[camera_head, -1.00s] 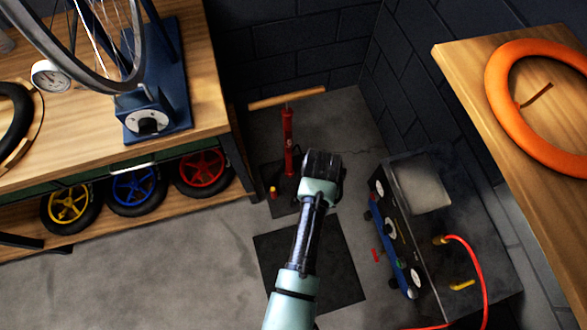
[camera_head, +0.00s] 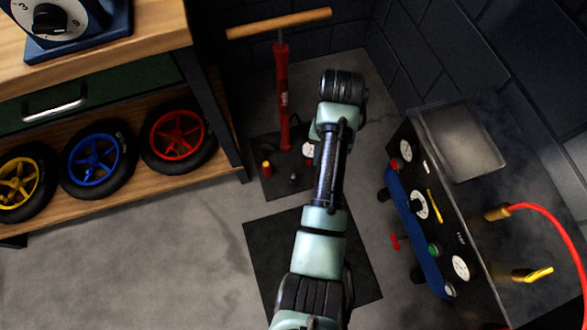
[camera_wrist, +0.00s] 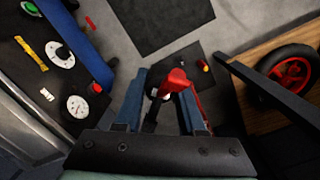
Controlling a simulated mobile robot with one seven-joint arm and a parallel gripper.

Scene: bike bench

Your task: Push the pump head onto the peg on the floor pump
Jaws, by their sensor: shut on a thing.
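The floor pump (camera_head: 283,95) stands on a dark base plate, with a red barrel and a wooden crossbar on top. On its plate are a small red-and-yellow post (camera_head: 267,168) and a short dark stub (camera_head: 293,178); I cannot tell which is the peg. The post also shows in the wrist view (camera_wrist: 205,66). In the wrist view my gripper (camera_wrist: 163,80) is shut on a red-and-black piece, apparently the pump head (camera_wrist: 176,79), above and beside the plate. In the head view my wrist hides the gripper and the piece. The head is apart from the post.
A blue-fronted machine (camera_head: 415,230) with dials and a red hose stands at the right. A workbench with a wheel shelf (camera_head: 100,195) is at the left, its leg close to the pump plate. A dark mat (camera_head: 262,250) lies on the floor; open floor is at the lower left.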

